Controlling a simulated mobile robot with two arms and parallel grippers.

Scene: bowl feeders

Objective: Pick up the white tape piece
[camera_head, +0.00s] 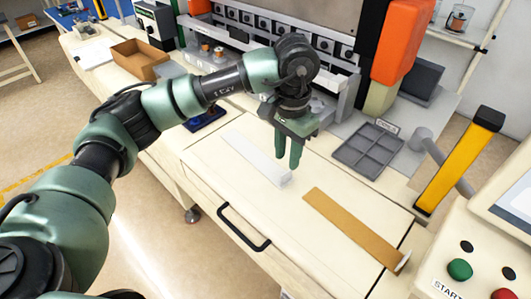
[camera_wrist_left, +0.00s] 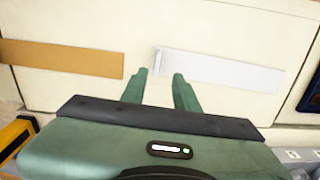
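The white tape piece (camera_head: 256,160) is a long flat strip lying on the cream worktable, left of my left gripper in the head view. My left gripper (camera_head: 288,165) points down near the strip's front end, with its two fingers apart and nothing between them. In the left wrist view the white tape piece (camera_wrist_left: 222,71) lies just beyond the fingertips, and the left gripper (camera_wrist_left: 159,75) is open. Whether the fingertips touch the table cannot be told. My right gripper is not in view.
A brown strip (camera_head: 352,228) lies on the table to the right. A grey compartment tray (camera_head: 368,149) sits behind it. A yellow post (camera_head: 458,162) and a control panel with green and red buttons (camera_head: 475,270) stand at the right. A cardboard box (camera_head: 139,59) is at the back left.

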